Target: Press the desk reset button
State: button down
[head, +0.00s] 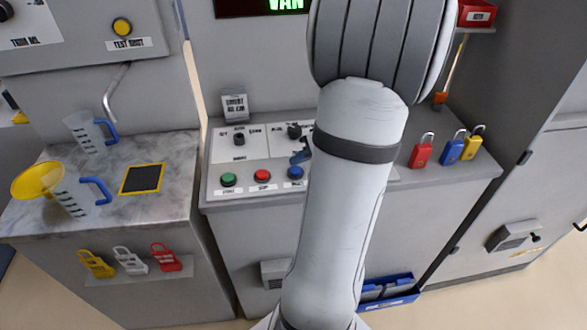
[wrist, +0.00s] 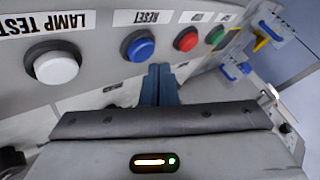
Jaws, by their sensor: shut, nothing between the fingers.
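The reset button is a blue round button (wrist: 138,45) in a dark collar, with a RESET label beside it in the wrist view. It also shows in the head view as the blue button (head: 295,173) at the front of the sloped desk panel, just left of my arm. My gripper (wrist: 160,70) is shut and empty. In the wrist view its fingertips are close to the blue button, slightly to its lower right. The button looks unobstructed; I cannot tell how large the gap is.
A red button (wrist: 186,39) and a green button (wrist: 215,35) sit right of the blue one in the wrist view. A white LAMP TEST button (wrist: 56,66) is at left. My arm hides part of the desk. Padlocks (head: 422,152) stand at the desk's right.

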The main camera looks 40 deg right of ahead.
jog(key=shift+r+p, duration=1.1)
jog(key=shift+r, duration=1.45)
jog(key=s+a+r+n+g+h, duration=0.1)
jog(key=s+a+g+h, duration=0.1)
jog(key=a, duration=1)
jog(key=s+a+r+n+g+h, duration=0.1)
jog(key=s+a+r+g+h, duration=0.1)
jog(key=a, duration=1)
jog(key=shift+s+r+g+h, duration=0.2)
jog(key=shift+s+g+h, duration=0.3)
jog(key=shift+s, duration=0.75)
